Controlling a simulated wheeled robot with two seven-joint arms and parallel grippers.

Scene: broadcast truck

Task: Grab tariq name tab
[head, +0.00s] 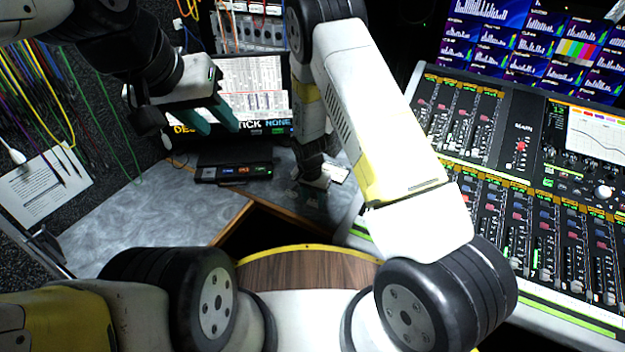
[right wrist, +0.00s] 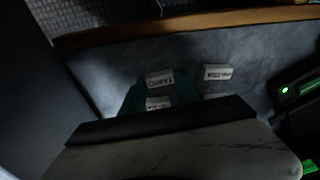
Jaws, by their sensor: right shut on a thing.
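My right gripper (head: 312,185) reaches down to the grey desk, partly hidden by its own arm in the head view. In the right wrist view its teal fingers (right wrist: 160,92) are shut on a small white name tab (right wrist: 159,79), whose dark lettering is too blurred to read surely. A second white label (right wrist: 158,104) shows between the fingers, closer to the palm. Another white tab (right wrist: 217,72) lies on the desk just right of the fingers; a pale tab (head: 336,172) shows beside the gripper in the head view. My left gripper (head: 218,128) is open and empty, raised before the monitor.
A black device with lit displays (head: 236,172) stands left of my right gripper. A monitor (head: 255,85) is behind it. The mixing console (head: 520,200) fills the right side. The grey desk (head: 150,215) is clear at left, with cables (head: 40,85) on the wall.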

